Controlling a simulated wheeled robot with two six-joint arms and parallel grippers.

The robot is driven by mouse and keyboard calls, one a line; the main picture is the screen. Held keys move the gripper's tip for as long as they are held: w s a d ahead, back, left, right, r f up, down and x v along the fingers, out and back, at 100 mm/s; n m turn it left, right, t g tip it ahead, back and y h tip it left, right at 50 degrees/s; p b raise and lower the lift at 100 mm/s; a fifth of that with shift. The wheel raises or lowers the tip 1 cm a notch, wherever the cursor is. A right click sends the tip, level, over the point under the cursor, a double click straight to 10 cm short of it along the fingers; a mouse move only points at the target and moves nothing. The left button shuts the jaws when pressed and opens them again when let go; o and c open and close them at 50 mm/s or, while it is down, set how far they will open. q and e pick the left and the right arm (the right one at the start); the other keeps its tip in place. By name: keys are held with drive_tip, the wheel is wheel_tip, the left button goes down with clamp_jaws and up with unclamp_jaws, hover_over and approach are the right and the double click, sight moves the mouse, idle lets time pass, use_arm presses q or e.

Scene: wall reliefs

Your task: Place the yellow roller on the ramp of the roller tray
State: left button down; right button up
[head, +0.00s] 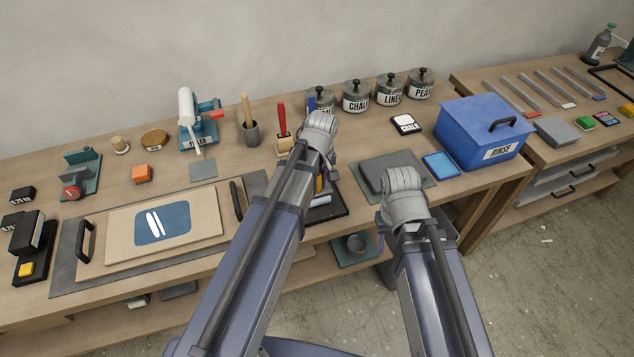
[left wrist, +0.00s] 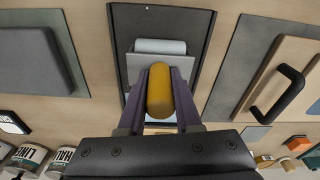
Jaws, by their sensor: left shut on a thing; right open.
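The yellow roller (left wrist: 160,92) is held between the fingers of my left gripper (left wrist: 159,78), which is shut on it. I cannot tell whether the roller touches the ramp. In the head view my left arm hides most of the tray (head: 333,211), and only a sliver of the yellow roller (head: 319,184) shows. My right gripper (head: 381,240) is open and low near the table's front edge, mostly hidden by its wrist.
A board (head: 118,222) with black handles is left of the tray. A grey slab (head: 378,172) and blue RINSE box (head: 470,128) are to the right. Labelled jars (head: 356,97) line the back.

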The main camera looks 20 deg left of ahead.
use_arm(q)
drive_tip(key=shift+s+f, duration=0.1)
drive_tip(key=shift+f, duration=0.25)
drive_tip(key=shift+s, duration=0.1)
drive_tip(key=c, duration=0.6)
unclamp_jaws()
drive_tip(key=shift+r, duration=0.1)
drive_tip(key=shift+w+a+r+p, duration=0.1)
drive_tip(key=shift+w+r+p, duration=0.15)
drive_tip(key=shift+r+p, duration=0.4)
drive_tip(key=r+p, duration=0.7)
drive_tip(key=d+r+p, duration=0.1)
drive_tip(key=r+p, duration=0.3)
drive_tip(key=shift+s+r+p, duration=0.3)
drive_tip(key=shift+s+r, duration=0.05)
drive_tip(key=shift+s, duration=0.05)
drive_tip(key=s+d+m+g, duration=0.1)
drive_tip(key=s+d+m, duration=0.8)
drive_tip(key=s+m, duration=0.3)
drive_tip(key=shift+s+d, duration=0.25)
drive_tip(key=shift+s, duration=0.4)
drive_tip(key=shift+f, duration=0.1)
